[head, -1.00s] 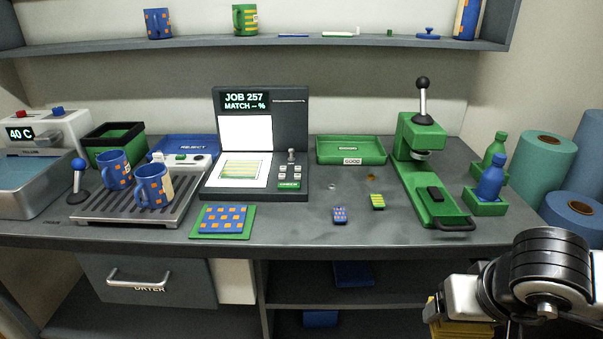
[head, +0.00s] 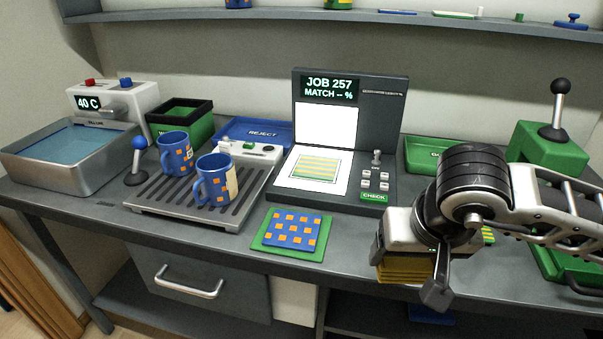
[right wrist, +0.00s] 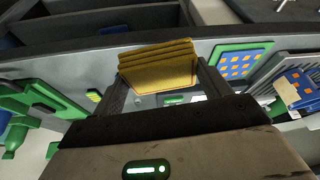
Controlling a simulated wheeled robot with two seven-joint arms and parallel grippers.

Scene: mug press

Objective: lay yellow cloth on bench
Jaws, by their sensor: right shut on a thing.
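The yellow cloth (head: 404,268) is folded in several layers. My right gripper (right wrist: 160,85) is shut on it; in the right wrist view the cloth (right wrist: 158,62) sits between the two fingers. In the head view the cloth hangs under my right gripper (head: 408,250), in front of the bench's front edge. The grey bench (head: 225,243) runs across the head view, with bare top left of the gripper. My left gripper is not in view.
A green mat with an orange-checked blue cloth (head: 293,228) lies near the bench's front edge. Two blue mugs (head: 214,182) stand on the slatted rack (head: 150,205). A job console (head: 385,150) stands behind. A lever press (head: 548,145) is at the right, partly behind my arm.

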